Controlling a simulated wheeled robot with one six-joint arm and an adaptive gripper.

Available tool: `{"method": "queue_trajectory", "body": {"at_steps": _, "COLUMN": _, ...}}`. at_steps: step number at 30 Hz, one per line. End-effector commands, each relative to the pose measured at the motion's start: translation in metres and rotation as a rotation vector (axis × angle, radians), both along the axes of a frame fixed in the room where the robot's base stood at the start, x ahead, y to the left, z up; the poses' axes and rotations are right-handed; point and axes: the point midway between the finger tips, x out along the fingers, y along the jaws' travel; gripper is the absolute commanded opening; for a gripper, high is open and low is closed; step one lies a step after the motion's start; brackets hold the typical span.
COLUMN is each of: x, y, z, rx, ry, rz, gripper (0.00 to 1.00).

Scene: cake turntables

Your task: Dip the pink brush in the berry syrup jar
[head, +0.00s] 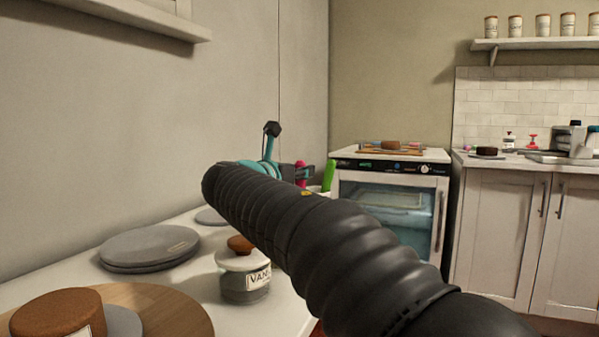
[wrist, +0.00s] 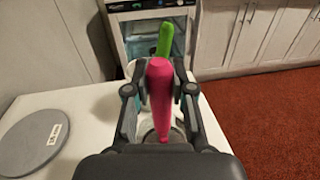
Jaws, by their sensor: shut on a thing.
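My gripper (wrist: 159,100) is shut on the pink brush (wrist: 161,88), whose thick handle stands between the two fingers in the wrist view. In the head view only a small part of the pink brush (head: 301,168) shows, beside my gripper (head: 298,176) and beyond my dark ribbed arm. The brush's lower end is hidden. Below the gripper in the wrist view is a round pale rim, mostly covered; I cannot tell whether it is the berry syrup jar. No jar with a readable berry label shows.
A green handle (wrist: 165,39) stands just beyond the pink one. A jar labelled "VANI…" (head: 250,284), stacked grey discs (head: 148,246) and a brown cake (head: 58,316) are on the left counter. An oven (head: 392,211) stands behind. Red floor (wrist: 268,115) lies right of the counter.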

Motion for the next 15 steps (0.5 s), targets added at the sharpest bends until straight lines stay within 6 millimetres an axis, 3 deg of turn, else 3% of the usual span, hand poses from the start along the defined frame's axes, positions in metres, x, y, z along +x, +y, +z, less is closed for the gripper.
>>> {"method": "queue_trajectory", "body": {"at_steps": 8, "x": 0.0, "y": 0.0, "z": 0.002, "rx": 0.0, "ry": 0.0, "rz": 0.0, "gripper": 0.0}}
{"method": "queue_trajectory", "body": {"at_steps": 15, "x": 0.0, "y": 0.0, "z": 0.017, "rx": 0.0, "ry": 0.0, "rz": 0.0, "gripper": 0.0}}
